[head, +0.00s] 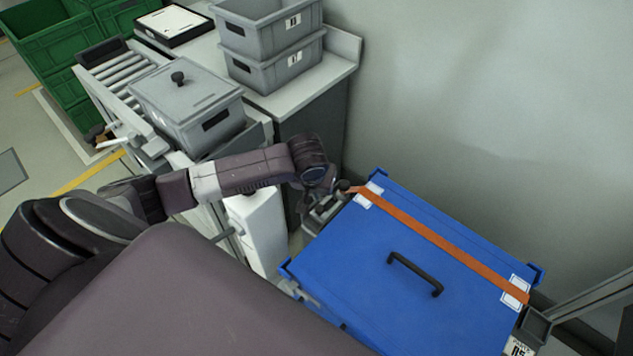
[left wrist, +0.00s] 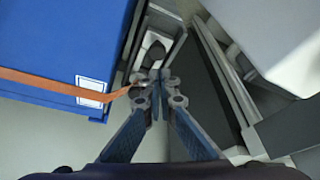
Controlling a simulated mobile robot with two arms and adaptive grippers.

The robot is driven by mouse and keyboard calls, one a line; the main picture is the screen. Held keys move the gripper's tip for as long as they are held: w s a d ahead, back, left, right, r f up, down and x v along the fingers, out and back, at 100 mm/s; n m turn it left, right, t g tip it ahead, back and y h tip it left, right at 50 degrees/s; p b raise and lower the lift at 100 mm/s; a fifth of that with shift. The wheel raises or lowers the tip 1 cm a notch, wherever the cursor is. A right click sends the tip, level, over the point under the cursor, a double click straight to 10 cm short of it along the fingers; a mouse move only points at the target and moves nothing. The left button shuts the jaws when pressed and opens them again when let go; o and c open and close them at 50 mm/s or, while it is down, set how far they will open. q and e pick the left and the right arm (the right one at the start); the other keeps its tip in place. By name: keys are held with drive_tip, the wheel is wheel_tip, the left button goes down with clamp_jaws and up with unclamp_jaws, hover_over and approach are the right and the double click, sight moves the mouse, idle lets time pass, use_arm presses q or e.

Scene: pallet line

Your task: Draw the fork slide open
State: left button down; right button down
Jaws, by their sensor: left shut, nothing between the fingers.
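My left gripper (left wrist: 157,84) is shut with its fingertips together and nothing between them. In the head view its wrist hangs over the gap between the blue lidded box (head: 378,260) and the grey workbench, with the gripper partly hidden. In the left wrist view the fingertips are at the near end of a grey metal channel (left wrist: 175,50) with a dark rounded piece in it. I cannot tell for sure whether this is the fork slide, or whether the fingers touch it. The orange strap (head: 440,243) across the box ends close by the fingertips. My right gripper is not in view.
Stacked grey bins (head: 275,72) stand on the workbench against the wall. Green crates (head: 50,40) are at the far left. The blue box has a black handle (head: 415,274) on its lid.

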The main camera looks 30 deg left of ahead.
use_arm(q)
drive_tip(key=v, duration=0.6)
drive_tip(key=shift+w, duration=0.1)
idle(0.4)
